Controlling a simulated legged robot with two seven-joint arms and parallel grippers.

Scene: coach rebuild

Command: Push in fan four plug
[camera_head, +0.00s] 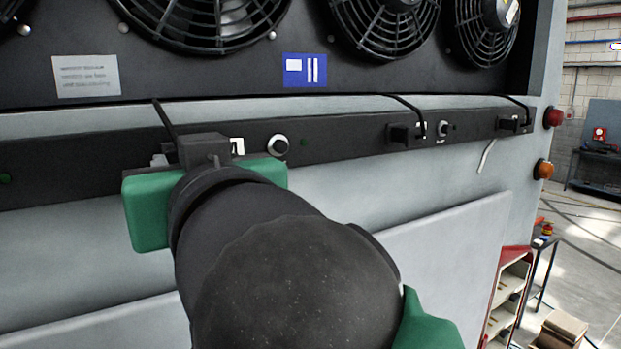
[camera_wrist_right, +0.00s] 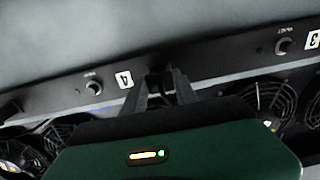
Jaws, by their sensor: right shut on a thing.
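My right gripper (camera_head: 190,153) reaches up to the dark socket rail (camera_head: 345,140) below the fans, and its green body covers part of the rail. In the right wrist view, its two fingers (camera_wrist_right: 160,90) are shut on the black fan four plug (camera_wrist_right: 157,78), next to the label 4 (camera_wrist_right: 125,79). The plug is at the rail, but its depth in the socket cannot be told. In the head view, a black cable (camera_head: 164,118) runs down to the plug, which my gripper mostly hides. My left gripper is not in view.
A round knob (camera_head: 278,145) sits right of the held plug. Other black plugs (camera_head: 403,134) with cables sit further right along the rail. Caged fans (camera_head: 386,25) are above. A red lamp (camera_head: 553,117) and an orange lamp (camera_head: 543,169) stick out at the right edge.

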